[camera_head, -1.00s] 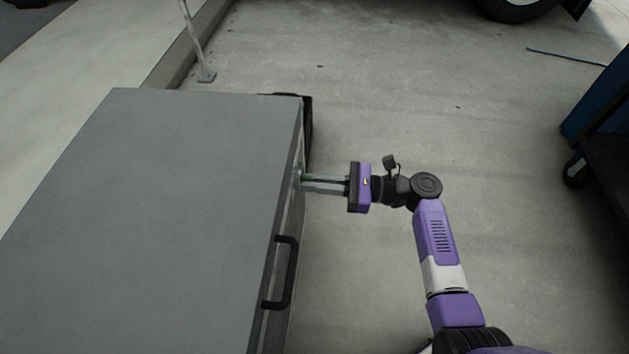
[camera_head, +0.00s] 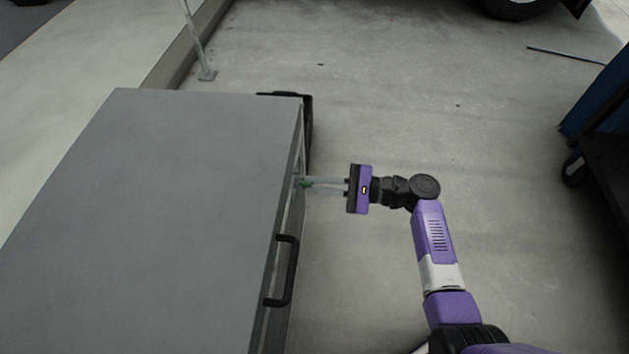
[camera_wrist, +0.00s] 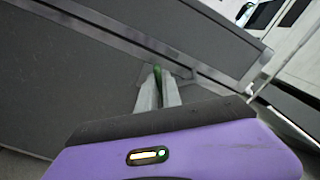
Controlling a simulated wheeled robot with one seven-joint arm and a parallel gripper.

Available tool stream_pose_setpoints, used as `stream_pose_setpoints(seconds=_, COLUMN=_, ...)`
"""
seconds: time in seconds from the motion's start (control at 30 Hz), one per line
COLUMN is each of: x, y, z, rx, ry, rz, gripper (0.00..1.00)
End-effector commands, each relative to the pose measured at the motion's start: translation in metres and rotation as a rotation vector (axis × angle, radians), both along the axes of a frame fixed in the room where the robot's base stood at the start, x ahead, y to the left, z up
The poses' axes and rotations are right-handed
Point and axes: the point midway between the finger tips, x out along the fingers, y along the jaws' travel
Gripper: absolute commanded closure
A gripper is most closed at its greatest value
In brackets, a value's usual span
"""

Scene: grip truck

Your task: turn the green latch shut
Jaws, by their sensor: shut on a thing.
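The green latch (camera_wrist: 157,72) is on the front face of a grey cabinet (camera_head: 190,180), just below its top edge. In the wrist view its end shows between my fingertips, and the rest is hidden by the fingers. My gripper (camera_head: 304,184) reaches the cabinet front from the right and is shut on the latch. A little green of the latch also shows at the fingertips in the head view (camera_head: 306,184). In the wrist view my gripper (camera_wrist: 158,80) points away from the camera at the plate around the latch.
A black bar handle (camera_head: 290,270) sticks out from the cabinet front, nearer to me than the latch. A blue and black cart (camera_head: 605,130) stands at the right. A metal post (camera_head: 205,72) stands behind the cabinet. The concrete floor between cabinet and cart is clear.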

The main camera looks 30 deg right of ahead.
Motion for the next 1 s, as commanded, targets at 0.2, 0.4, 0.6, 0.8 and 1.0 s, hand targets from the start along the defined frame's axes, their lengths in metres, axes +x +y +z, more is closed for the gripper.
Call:
stream_pose_setpoints(seconds=0.2, x=-0.0016, y=0.0008, z=-0.0028, rx=-0.12, ry=-0.166, rz=0.001, gripper=1.0)
stream_pose_setpoints(seconds=0.4, x=-0.0022, y=0.001, z=-0.0045, rx=-0.233, ry=-0.319, rz=0.001, gripper=1.0)
stream_pose_setpoints(seconds=0.6, x=-0.0027, y=0.0011, z=-0.0059, rx=-0.339, ry=-0.467, rz=0.0, gripper=1.0)
stream_pose_setpoints(seconds=0.8, x=-0.0029, y=0.0013, z=-0.0069, rx=-0.43, ry=-0.591, rz=0.001, gripper=1.0)
stream_pose_setpoints(seconds=1.0, x=-0.0031, y=0.001, z=-0.0071, rx=-0.493, ry=-0.679, rz=0.001, gripper=1.0)
